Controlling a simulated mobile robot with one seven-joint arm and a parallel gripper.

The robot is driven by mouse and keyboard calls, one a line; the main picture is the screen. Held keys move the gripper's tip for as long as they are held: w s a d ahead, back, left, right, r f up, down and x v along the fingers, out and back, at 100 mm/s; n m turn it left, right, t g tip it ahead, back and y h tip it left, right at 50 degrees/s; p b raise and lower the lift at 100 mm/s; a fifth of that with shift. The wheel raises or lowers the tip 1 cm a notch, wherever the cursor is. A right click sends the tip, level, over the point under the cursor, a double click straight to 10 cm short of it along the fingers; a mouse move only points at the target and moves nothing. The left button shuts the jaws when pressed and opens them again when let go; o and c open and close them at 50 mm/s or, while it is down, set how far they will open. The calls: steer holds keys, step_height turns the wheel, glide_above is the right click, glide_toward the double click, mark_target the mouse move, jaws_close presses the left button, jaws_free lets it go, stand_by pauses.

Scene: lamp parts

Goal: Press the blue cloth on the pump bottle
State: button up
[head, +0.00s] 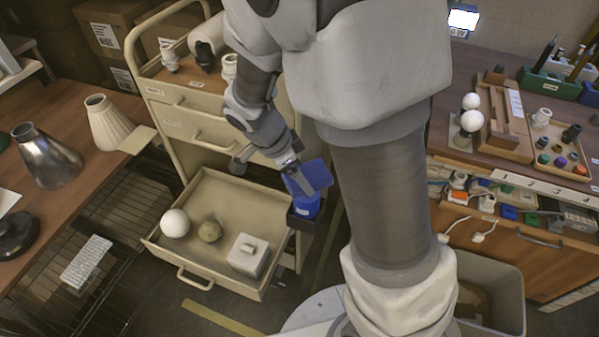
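The blue cloth (318,175) shows in the head view as a tilted flat blue piece at the tip of my gripper (301,183). A grey finger lies across the cloth's left part. Just below is a blue bottle (306,208), in a dark holder at the right side of the open drawer. The cloth and gripper hide the bottle's top, so no pump head shows. I cannot tell whether cloth and bottle touch, or whether the fingers are closed on the cloth.
The open cart drawer (208,268) holds a white ball (175,223), a greenish round thing (210,230) and a white box (248,255). Lampshades (112,124) stand on the left table. A grey bin (496,290) and a cluttered workbench (470,62) are at the right.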

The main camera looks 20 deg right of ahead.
steer(key=shift+f+b, duration=0.45)
stand_by(0.3)
steer(key=shift+r, duration=0.1)
stand_by(0.5)
steer(key=shift+r+p, duration=2.1)
steer(key=shift+r, duration=1.35)
